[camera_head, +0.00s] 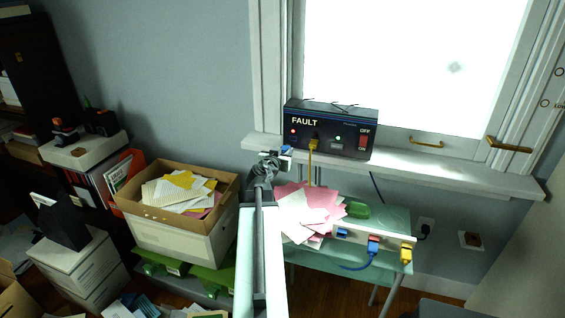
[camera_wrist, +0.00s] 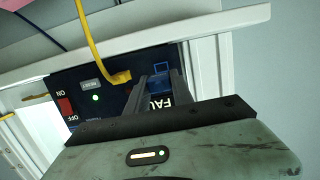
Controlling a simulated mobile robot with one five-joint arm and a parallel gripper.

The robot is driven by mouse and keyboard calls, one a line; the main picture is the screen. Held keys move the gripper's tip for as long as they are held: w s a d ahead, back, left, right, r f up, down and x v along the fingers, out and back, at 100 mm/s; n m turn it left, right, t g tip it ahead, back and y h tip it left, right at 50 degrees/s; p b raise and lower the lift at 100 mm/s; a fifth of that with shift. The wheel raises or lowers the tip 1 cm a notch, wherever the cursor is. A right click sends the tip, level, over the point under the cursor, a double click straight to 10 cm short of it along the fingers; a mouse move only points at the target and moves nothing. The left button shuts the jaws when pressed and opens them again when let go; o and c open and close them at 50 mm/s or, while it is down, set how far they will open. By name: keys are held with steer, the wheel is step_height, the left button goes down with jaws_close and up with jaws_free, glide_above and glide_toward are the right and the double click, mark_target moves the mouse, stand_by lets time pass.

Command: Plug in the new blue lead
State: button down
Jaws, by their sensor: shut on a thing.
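The black box (camera_head: 330,131) labelled FAULT stands on the window sill. My gripper (camera_head: 275,158) is at its lower left front, shut on a small blue plug (camera_head: 287,150). In the wrist view, upside down, my gripper's fingers (camera_wrist: 160,98) reach to the box's face (camera_wrist: 65,95), with the blue plug (camera_wrist: 158,87) between them. A blue-edged socket (camera_wrist: 190,72) shows beside the fingers. I cannot tell whether the plug touches the box. A yellow plug (camera_head: 315,137) sits in the box. The plug's lead is hidden.
The sill (camera_head: 400,170) runs under the box. Below, a pale green table (camera_head: 395,220) holds pink papers (camera_head: 310,210), a green object (camera_head: 357,210), and a white strip (camera_head: 345,236) with a blue plug (camera_head: 373,243) and a yellow plug (camera_head: 405,252). A paper-filled carton (camera_head: 180,235) stands left.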

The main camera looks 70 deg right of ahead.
mark_target(288, 146)
steer(key=shift+a+f, duration=0.15)
steer(key=shift+f, duration=0.35)
steer(key=shift+r, duration=0.15)
steer(key=shift+a, duration=0.1)
steer(key=shift+w+d, duration=0.1)
steer(key=shift+d, duration=2.8)
steer(key=shift+d, duration=0.1)
steer(key=shift+w+d, duration=0.1)
steer(key=shift+d, duration=1.3)
steer(key=c, duration=1)
jaws_free()
steer(key=shift+c, duration=0.2)
